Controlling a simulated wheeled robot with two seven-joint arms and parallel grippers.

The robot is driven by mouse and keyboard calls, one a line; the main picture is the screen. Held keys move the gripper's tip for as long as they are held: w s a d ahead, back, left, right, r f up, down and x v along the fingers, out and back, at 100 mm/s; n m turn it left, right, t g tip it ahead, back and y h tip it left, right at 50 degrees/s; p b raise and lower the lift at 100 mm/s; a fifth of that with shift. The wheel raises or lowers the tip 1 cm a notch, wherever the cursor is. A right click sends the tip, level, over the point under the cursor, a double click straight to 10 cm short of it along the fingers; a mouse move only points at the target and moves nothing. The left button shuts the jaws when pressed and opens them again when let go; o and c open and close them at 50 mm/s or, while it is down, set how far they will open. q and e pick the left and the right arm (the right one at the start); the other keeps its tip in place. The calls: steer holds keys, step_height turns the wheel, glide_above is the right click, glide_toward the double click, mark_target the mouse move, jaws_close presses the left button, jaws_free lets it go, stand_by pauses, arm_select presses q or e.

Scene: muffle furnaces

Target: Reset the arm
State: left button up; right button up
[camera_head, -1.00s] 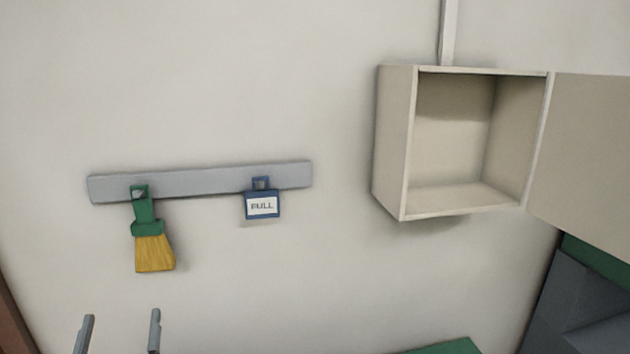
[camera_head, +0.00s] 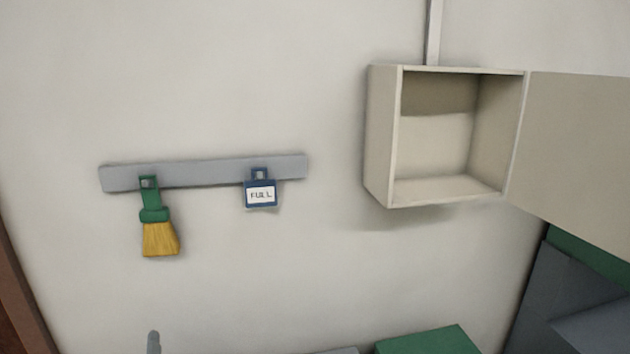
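A single grey fingertip (camera_head: 153,343) of what appears to be my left gripper shows at the bottom edge, left of centre. It is below the brush and apart from it, in front of the wall. The other finger and the rest of the arm are out of the frame, so I cannot tell how wide the gripper is. Nothing is seen held at this tip. My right gripper is not in view.
A grey wall rail (camera_head: 205,173) carries a green-handled brush (camera_head: 160,238) and a blue "FULL" tag (camera_head: 260,194). An empty beige wall cabinet (camera_head: 378,135) stands open, its door (camera_head: 580,140) swung right. A green-topped object (camera_head: 430,342) is at the bottom. The wall between is clear.

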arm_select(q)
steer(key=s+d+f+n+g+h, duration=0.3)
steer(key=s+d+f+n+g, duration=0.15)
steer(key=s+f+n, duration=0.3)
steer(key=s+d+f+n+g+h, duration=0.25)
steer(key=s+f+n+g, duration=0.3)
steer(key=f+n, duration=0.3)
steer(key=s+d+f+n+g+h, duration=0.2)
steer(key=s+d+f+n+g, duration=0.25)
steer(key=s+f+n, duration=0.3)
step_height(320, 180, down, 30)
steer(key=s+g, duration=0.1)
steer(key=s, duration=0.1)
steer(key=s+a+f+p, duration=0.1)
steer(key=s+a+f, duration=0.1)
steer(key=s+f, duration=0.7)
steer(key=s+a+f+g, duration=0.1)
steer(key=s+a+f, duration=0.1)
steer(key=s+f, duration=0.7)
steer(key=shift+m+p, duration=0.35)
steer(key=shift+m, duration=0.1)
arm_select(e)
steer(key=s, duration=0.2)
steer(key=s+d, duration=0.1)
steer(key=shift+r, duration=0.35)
